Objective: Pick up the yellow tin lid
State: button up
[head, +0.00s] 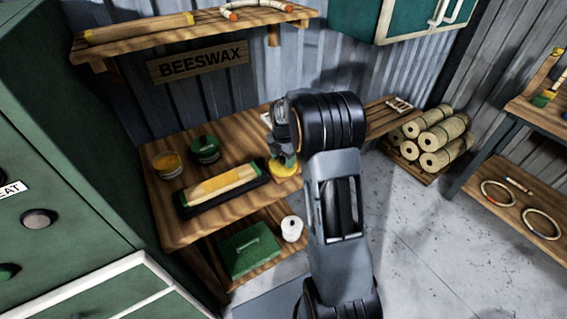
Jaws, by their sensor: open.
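The yellow tin lid (284,167) lies on the wooden bench (173,222), near its right front part. My gripper (283,157) is directly above it, pointing down, with its fingertips at or very near the lid. My gripper is open. My arm hides part of the bench behind it, and I cannot tell whether the fingers touch the lid. An open tin with yellow contents (167,163) stands at the bench's left, and a dark green tin (205,149) stands right of it.
A yellow block in a black tray (222,186) lies just left of my gripper. A green box (249,250) and a white roll (291,228) sit on the lower shelf. Rolled bundles (436,140) lie at the right. A wall shelf (200,34) hangs above.

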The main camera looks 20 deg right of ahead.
jog(key=shift+f, duration=0.15)
jog(key=shift+c, duration=0.4)
jog(key=c, duration=0.9)
